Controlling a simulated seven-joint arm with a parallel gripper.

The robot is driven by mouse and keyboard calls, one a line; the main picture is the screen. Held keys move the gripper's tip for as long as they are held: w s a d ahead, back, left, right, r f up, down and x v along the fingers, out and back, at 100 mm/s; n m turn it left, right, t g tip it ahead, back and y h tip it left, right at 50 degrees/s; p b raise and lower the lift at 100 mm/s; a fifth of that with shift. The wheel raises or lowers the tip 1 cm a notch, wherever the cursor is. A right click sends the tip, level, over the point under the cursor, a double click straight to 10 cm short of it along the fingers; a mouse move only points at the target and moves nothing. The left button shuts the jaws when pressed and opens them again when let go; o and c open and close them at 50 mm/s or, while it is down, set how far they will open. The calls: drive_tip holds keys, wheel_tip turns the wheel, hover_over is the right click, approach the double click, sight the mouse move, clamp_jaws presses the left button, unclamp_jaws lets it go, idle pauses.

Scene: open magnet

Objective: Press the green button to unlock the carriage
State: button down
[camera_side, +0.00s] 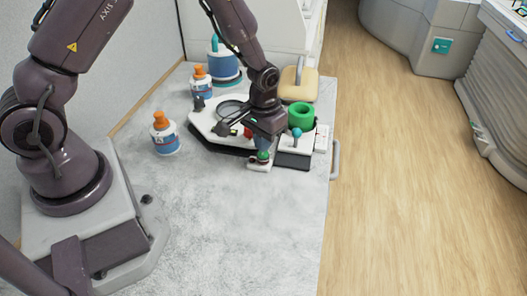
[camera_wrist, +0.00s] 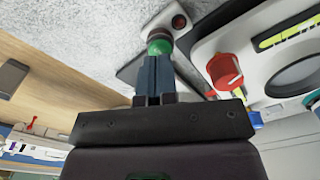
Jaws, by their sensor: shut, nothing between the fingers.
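The green button (camera_side: 263,156) is a small domed knob on a small pale base (camera_side: 259,166) at the front edge of the white device (camera_side: 203,122). My gripper (camera_side: 264,148) points down just above the button, its blue-grey fingers together and empty. In the wrist view, the fingertips (camera_wrist: 154,58) overlap the lower edge of the green button (camera_wrist: 160,46). They look very close to it or touching; I cannot tell which, nor whether the button is pressed down. Which part is the carriage is not clear.
A red knob (camera_wrist: 225,72) stands beside the fingers in the wrist view. A blue-topped lever (camera_side: 296,134) and a green ring (camera_side: 301,115) stand right of my gripper. An orange-capped bottle (camera_side: 164,134) stands to the left. The front of the worktop (camera_side: 230,220) is clear.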

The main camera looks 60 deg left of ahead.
drive_tip(key=shift+r, duration=2.6)
drive_tip(key=s+r+m+t, duration=0.1)
drive_tip(key=s+r+t, duration=0.1)
drive_tip(key=s+r, duration=0.7)
drive_tip(key=s+d+r+m+t, duration=0.1)
drive_tip(key=s+r+m+t, duration=0.1)
drive_tip(key=s+r, duration=0.7)
wheel_tip(320, 180, up, 6)
drive_tip(key=shift+d+f+t, duration=0.15)
drive_tip(key=shift+t, duration=0.65)
